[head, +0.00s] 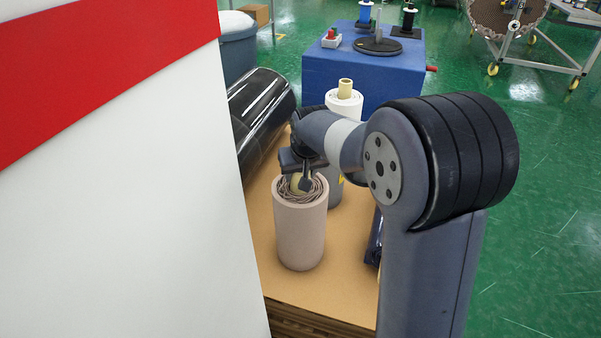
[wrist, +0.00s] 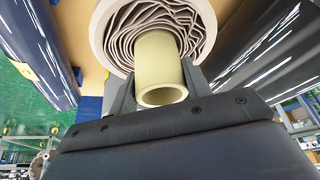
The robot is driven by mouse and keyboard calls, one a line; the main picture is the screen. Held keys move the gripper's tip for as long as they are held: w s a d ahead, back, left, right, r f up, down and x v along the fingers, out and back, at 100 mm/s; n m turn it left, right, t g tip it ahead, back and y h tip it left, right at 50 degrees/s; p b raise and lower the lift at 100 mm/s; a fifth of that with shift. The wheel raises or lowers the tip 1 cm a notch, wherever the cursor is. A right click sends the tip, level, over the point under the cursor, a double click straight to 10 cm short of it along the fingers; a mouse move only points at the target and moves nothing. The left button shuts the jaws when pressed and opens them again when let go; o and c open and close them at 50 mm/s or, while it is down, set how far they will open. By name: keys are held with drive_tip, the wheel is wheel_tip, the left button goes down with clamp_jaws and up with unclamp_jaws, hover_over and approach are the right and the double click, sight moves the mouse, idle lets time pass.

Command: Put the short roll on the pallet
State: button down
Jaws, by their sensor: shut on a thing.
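A pinkish-beige roll (head: 300,235), which looks like the short roll, is upright in the head view, over the cardboard-topped pallet (head: 335,285). I cannot tell whether its base touches the cardboard. My gripper (head: 303,182) is above its top end, with its fingers on either side of the pale yellow core. In the wrist view, the fingers of my gripper (wrist: 157,82) are shut on the core (wrist: 158,65). The crinkled wrapping end of the roll (wrist: 107,20) shows around it. The fingers hide part of the core in the head view.
A grey roll (head: 345,104) with a yellow core stands behind my arm. A glossy black roll (head: 262,105) lies at the left. A dark blue roll (head: 374,243) is partly hidden at the right. A red and white panel (head: 120,190) fills the left foreground. A blue table (head: 335,75) stands behind.

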drive_tip(key=shift+f, duration=0.1)
drive_tip(key=c, duration=0.7)
unclamp_jaws()
drive_tip(key=p+v, duration=0.2)
drive_tip(key=v, duration=1)
drive_tip(key=b+x, duration=0.2)
drive_tip(key=x, duration=1)
drive_tip(key=shift+f+b, duration=0.3)
drive_tip(key=shift+f, duration=0.1)
wheel_tip(320, 180, up, 4)
drive_tip(key=shift+r+p, duration=0.1)
drive_tip(key=shift+p, duration=0.6)
